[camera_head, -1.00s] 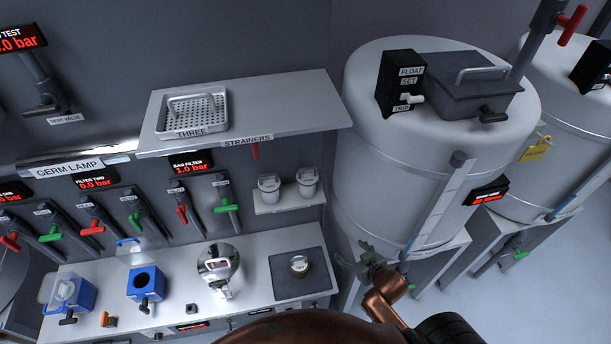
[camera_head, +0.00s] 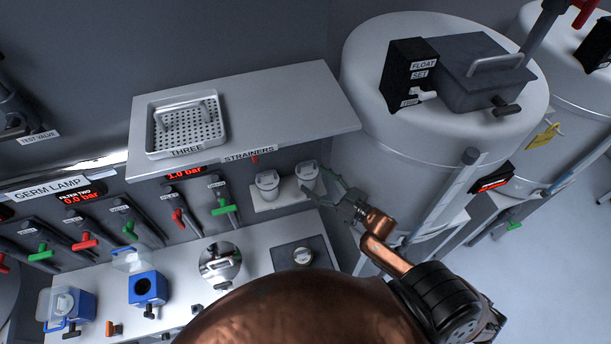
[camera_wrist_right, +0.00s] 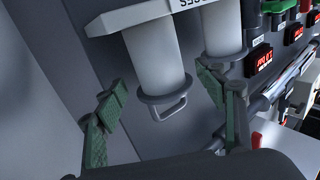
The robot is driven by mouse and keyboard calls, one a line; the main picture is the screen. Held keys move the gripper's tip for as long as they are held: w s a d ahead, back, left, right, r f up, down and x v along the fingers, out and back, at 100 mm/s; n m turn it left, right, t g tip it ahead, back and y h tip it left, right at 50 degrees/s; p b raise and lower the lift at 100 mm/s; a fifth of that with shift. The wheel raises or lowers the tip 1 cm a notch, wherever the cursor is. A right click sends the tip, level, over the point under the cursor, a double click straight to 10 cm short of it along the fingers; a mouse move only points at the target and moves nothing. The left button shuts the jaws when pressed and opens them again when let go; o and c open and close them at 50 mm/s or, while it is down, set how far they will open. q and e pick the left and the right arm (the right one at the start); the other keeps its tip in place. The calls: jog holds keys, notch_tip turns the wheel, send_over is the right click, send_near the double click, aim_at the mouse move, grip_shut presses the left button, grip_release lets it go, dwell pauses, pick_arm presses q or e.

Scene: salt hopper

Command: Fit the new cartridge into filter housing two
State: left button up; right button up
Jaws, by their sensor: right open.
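Two white cartridges with handles on top stand on a small shelf (camera_head: 290,193): a left one (camera_head: 267,184) and a right one (camera_head: 307,174). My right gripper (camera_head: 322,182) is open beside the right cartridge. In the right wrist view, its fingers (camera_wrist_right: 162,92) stand on either side of a white cartridge (camera_wrist_right: 158,62) with a loop handle, with gaps visible. A blue housing (camera_head: 148,287) on the counter shows an empty dark bore, its clear lid (camera_head: 130,260) raised. A display (camera_head: 76,198) reading FILTER TWO shows 0.0 bar. My left gripper is out of view.
Another blue housing (camera_head: 72,303) holds something white at far left. The upper shelf (camera_head: 270,105) with a strainer tray (camera_head: 186,124) overhangs behind the cartridges. A large white tank (camera_head: 415,165) stands close to the right. Valve handles line the wall.

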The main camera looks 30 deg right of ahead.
aim_at(306, 175)
jog(key=p+x, duration=0.1)
jog(key=x, duration=0.1)
jog(key=shift+w+a+f, duration=0.1)
jog(key=shift+w, duration=0.2)
jog(key=shift+x, duration=1.05)
jog(key=shift+f, duration=0.15)
jog(key=shift+s, duration=0.1)
jog(key=c, duration=0.6)
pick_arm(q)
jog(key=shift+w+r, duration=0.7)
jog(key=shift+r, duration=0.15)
pick_arm(e)
jog(key=c, duration=0.8)
